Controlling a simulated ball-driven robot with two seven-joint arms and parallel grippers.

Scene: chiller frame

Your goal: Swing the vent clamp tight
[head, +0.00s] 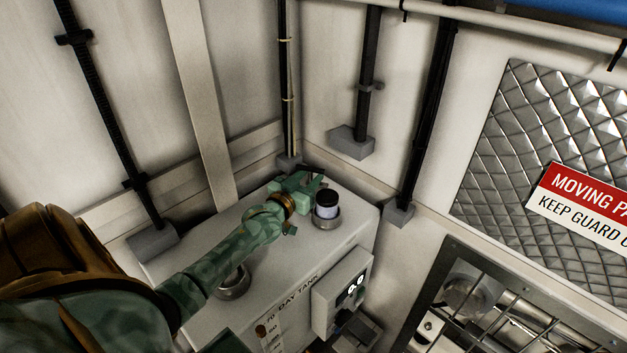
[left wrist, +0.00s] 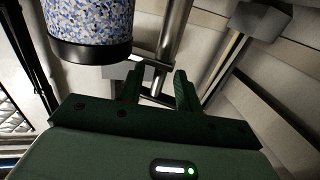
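My left gripper (head: 314,181) is over the top of the day tank (head: 262,243), just left of and behind a short cylinder (head: 327,206) with a black top, seated in a metal ring. In the left wrist view the gripper's two fingers (left wrist: 158,90) stand apart. A shiny metal bar (left wrist: 174,32) shows beyond and between them; I cannot tell if it touches either finger. A blue-speckled cylinder (left wrist: 90,18) with a black band is close by at the upper left. I cannot make out the vent clamp for certain. My right gripper is not in view.
Another metal ring fitting (head: 233,283) is on the tank below my left forearm. A display box (head: 341,288) is on the tank's front. Black pipes (head: 434,110) run down the walls behind. A barred opening (head: 492,305) and a warning sign (head: 585,205) are at right.

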